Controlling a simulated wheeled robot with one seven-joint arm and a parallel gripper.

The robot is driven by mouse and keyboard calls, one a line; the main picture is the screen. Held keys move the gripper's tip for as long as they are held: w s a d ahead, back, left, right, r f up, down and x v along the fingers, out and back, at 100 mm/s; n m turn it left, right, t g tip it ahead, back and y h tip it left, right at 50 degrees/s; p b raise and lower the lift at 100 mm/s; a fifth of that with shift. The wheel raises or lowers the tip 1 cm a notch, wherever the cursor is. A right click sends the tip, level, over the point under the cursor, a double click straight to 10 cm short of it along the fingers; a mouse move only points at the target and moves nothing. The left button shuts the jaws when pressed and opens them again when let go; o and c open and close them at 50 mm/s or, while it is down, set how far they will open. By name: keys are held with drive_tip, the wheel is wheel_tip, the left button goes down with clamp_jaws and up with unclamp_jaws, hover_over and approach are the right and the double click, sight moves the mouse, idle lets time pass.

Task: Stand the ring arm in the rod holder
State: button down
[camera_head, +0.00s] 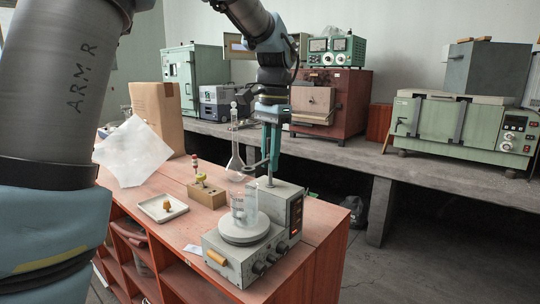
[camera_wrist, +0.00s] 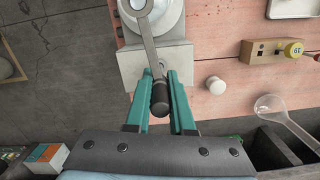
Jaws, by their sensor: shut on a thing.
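My gripper (camera_head: 271,140) points down above the back of the stirrer. In the wrist view my gripper (camera_wrist: 160,88) has its teal fingers closed around the dark handle of the ring arm (camera_wrist: 152,52). The arm's grey bar runs away from the fingers, and its ring end lies over the round stirrer plate. In the head view the ring arm (camera_head: 257,165) shows only as a thin dark bar beside the fingers. The rod holder, a wooden block (camera_head: 206,193), stands left of the stirrer, apart from my gripper; it also shows in the wrist view (camera_wrist: 262,59). A yellow-topped piece stands in it.
The stirrer (camera_head: 230,262) carries a glass beaker (camera_head: 244,203). A long-necked flask (camera_head: 235,160) stands behind the block, close to my gripper. A white tray (camera_head: 151,213) holds a small tan piece.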

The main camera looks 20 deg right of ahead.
drive_tip(key=shift+f, duration=0.25)
drive_tip(key=shift+c, duration=1.5)
unclamp_jaws()
drive_tip(key=shift+r+p, duration=3.3)
drive_tip(key=shift+r, duration=0.25)
